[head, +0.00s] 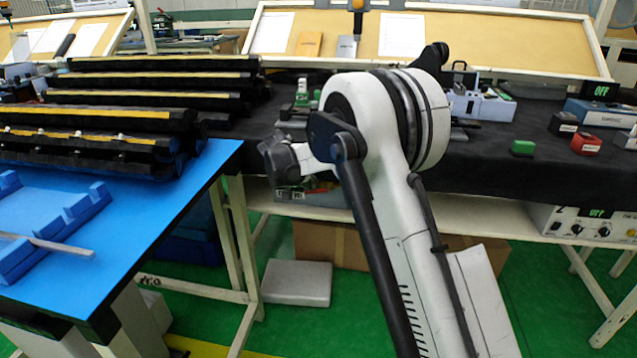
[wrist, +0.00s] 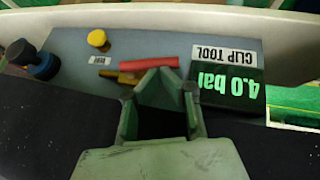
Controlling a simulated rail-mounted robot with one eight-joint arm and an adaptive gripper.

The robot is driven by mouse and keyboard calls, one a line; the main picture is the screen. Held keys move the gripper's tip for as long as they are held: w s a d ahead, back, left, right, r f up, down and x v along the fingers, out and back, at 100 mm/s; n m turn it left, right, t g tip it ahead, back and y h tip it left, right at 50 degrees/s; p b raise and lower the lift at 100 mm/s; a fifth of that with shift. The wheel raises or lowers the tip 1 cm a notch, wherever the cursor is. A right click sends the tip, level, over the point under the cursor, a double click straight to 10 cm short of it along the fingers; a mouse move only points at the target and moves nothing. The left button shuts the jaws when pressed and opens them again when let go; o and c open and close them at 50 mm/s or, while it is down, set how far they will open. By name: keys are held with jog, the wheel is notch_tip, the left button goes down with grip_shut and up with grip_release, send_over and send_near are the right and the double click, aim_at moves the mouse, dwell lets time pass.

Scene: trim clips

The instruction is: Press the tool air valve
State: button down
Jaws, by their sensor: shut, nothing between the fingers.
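In the wrist view, a grey panel (wrist: 230,40) carries an upside-down "CLIP TOOL" label (wrist: 224,56) and a dark display (wrist: 236,88) reading 4.0 bar in green. A red handle (wrist: 150,64) lies across the panel with a brass-coloured piece (wrist: 118,74) beside it. A yellow knob (wrist: 98,38) stands nearby, with a small label I cannot read clearly. My gripper (wrist: 158,82) is shut and empty, its tips overlapping the lower edge of the red handle in the picture; I cannot tell if they touch. In the head view my gripper (head: 285,170) is at the dark table's front edge.
Dark and blue round fittings (wrist: 40,62) stand at the panel's left. In the head view, a blue table (head: 130,215) is at left, with stacked black trim strips (head: 150,80) behind. A green button (head: 523,147) sits on the dark table.

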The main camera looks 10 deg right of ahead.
aim_at(309, 192)
jog(key=f+n+h, duration=0.1)
jog(key=h, duration=0.1)
jog(key=f+g+h+b, duration=0.1)
jog(key=f+h, duration=0.1)
jog(key=shift+w+a+n+h, duration=0.1)
jog(key=shift+a+n+h, duration=0.1)
jog(key=shift+n+h, duration=0.2)
jog(key=shift+s+d+f, duration=0.1)
jog(key=shift+d+f, duration=0.2)
jog(key=shift+f, duration=0.35)
jog(key=shift+s+d+f, duration=0.1)
jog(key=shift+d+f, duration=0.2)
jog(key=shift+f, duration=0.3)
jog(key=shift+r, duration=0.8)
notch_tip(309, 192, up, 10)
